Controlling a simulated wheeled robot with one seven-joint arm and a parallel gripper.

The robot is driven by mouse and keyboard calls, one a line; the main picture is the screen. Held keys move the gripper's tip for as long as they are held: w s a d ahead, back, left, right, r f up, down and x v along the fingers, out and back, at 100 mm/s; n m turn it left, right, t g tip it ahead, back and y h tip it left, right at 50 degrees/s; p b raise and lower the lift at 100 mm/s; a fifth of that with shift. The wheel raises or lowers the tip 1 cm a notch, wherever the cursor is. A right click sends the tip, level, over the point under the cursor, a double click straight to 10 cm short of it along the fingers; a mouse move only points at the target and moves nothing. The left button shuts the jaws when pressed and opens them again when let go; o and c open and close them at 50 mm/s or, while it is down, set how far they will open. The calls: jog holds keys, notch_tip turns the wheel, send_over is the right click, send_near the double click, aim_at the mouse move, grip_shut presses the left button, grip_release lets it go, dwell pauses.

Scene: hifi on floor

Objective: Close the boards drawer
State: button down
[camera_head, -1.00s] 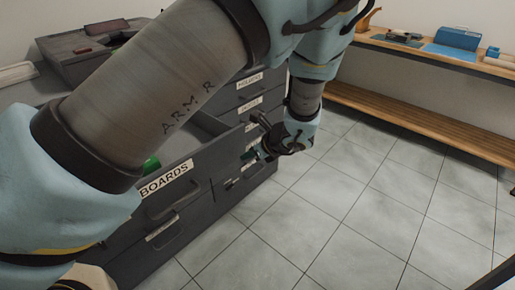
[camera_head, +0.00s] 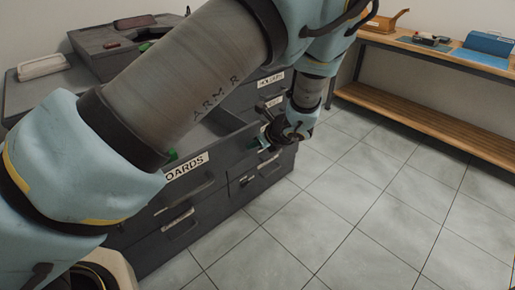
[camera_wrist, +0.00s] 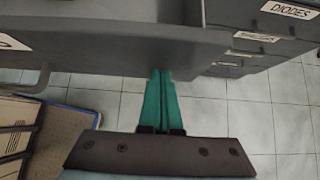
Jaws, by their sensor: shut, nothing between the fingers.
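The boards drawer (camera_head: 228,153) is pulled out of the dark grey cabinet. Its white label, partly hidden by my arm, reads "OARDS". In the head view my gripper (camera_head: 264,146) is low at the drawer's right front end. In the wrist view the gripper's green fingers (camera_wrist: 160,74) are together, with nothing between them. Their tips reach the edge of the grey drawer front (camera_wrist: 100,45); I cannot tell whether they touch it. My arm hides much of the drawer's inside and left side.
Other labelled drawers (camera_head: 268,80) are in the cabinet behind and below. A white tray (camera_head: 43,66) and a dark red item (camera_head: 135,21) lie on top at left. A wooden bench (camera_head: 430,120) stands right. Tiled floor (camera_head: 370,210) is clear between.

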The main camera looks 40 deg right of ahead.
jog(key=w+a, duration=0.1)
jog(key=w, duration=0.7)
jog(key=w+a, duration=0.1)
jog(key=w, duration=0.7)
jog(key=w+a, duration=0.1)
jog(key=w, duration=0.7)
jog(key=shift+a, duration=0.1)
jog(key=shift+w+r, duration=0.1)
jog(key=shift+w, duration=0.2)
jog(key=shift+w+a, duration=0.1)
jog(key=shift+r, duration=0.1)
